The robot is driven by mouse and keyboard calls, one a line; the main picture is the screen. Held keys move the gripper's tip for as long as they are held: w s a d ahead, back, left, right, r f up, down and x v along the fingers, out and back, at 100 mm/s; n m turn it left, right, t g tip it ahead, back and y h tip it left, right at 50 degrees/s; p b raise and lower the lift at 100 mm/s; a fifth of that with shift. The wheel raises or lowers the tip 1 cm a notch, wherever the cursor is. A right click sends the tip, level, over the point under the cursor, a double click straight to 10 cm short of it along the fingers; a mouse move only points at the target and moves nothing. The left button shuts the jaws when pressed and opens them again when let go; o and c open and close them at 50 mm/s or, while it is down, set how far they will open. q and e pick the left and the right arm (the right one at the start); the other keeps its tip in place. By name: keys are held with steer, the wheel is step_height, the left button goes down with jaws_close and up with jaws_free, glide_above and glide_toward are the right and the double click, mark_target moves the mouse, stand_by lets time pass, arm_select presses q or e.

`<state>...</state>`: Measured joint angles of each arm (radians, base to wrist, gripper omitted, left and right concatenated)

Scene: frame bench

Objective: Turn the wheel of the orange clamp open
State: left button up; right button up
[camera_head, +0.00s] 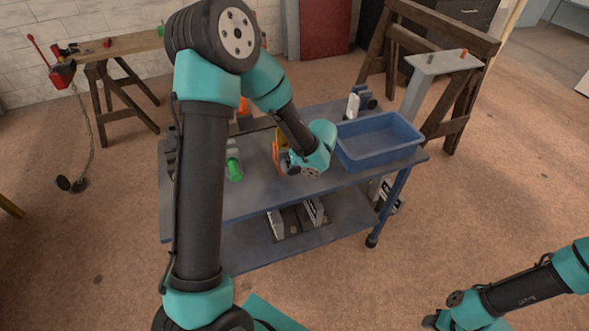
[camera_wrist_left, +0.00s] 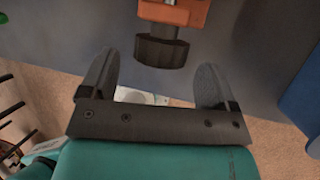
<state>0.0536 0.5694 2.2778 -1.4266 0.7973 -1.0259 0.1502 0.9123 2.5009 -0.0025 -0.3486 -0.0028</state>
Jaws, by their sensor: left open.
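The orange clamp (camera_head: 276,152) stands on the blue bench, partly hidden by my left arm. In the left wrist view, the clamp's orange body (camera_wrist_left: 178,12) shows at the top edge, with its dark ribbed wheel (camera_wrist_left: 162,51) below it. My left gripper (camera_wrist_left: 156,64) is open, one finger on each side of the wheel in the picture, with gaps on both sides. I cannot tell how deep the wheel sits between the fingers. In the head view my left gripper (camera_head: 290,163) is beside the clamp, its fingers small and partly hidden.
The blue bench (camera_head: 255,207) has a blue bin (camera_head: 376,140) on the right and a green item (camera_head: 234,166) left of the clamp. A white bottle (camera_head: 352,106) stands behind the bin. The bench front between the green item and bin is mostly clear.

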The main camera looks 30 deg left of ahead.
arm_select(q)
steer(key=shift+x, duration=1.55)
steer(key=c, duration=0.9)
